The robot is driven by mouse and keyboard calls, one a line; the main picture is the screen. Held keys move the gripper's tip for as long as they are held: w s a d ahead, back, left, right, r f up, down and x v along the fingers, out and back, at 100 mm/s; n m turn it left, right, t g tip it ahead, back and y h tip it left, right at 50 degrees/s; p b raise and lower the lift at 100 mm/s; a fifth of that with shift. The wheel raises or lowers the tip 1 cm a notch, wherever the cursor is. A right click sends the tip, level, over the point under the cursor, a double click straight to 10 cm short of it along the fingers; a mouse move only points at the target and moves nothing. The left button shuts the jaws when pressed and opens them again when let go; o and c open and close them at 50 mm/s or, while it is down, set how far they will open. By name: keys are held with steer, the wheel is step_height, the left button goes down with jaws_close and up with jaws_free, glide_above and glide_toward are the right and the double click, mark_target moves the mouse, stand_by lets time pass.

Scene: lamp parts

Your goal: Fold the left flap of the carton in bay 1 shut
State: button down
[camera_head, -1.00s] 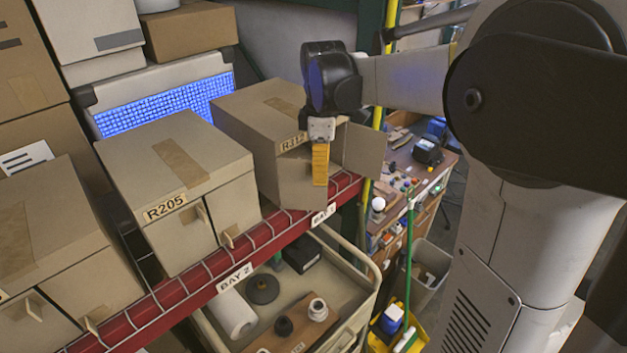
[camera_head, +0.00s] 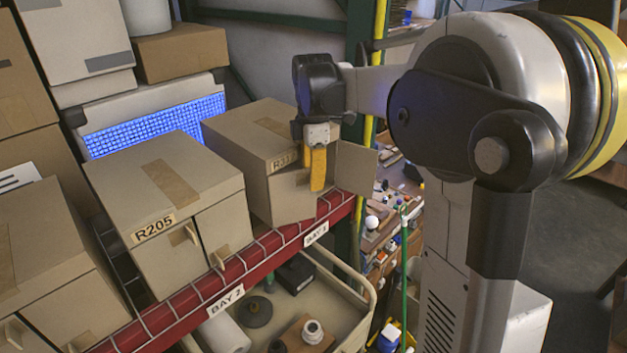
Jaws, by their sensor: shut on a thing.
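The carton in bay 1 (camera_head: 243,155) is a brown box with a partly covered R31 label, standing on the rack's right end. Its left flap (camera_head: 288,200) covers the left part of the front and still stands somewhat outward. Its right flap (camera_head: 357,171) is swung wide open to the right. My gripper (camera_head: 317,188) reaches down in front of the carton opening, its orange fingers shut on the left flap near its free edge. The fingers hide the exact grip point and part of the opening.
Carton R205 (camera_head: 165,178) stands close on the left with both flaps shut. The red shelf beam (camera_head: 270,264) runs below the cartons. A green post and a yellow pole (camera_head: 379,30) stand behind my wrist. A cart (camera_head: 335,325) with lamp parts is below.

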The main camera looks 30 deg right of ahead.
steer(key=c, duration=1.1)
jaws_free()
steer(key=shift+w, duration=0.15)
step_height(320, 180, up, 12)
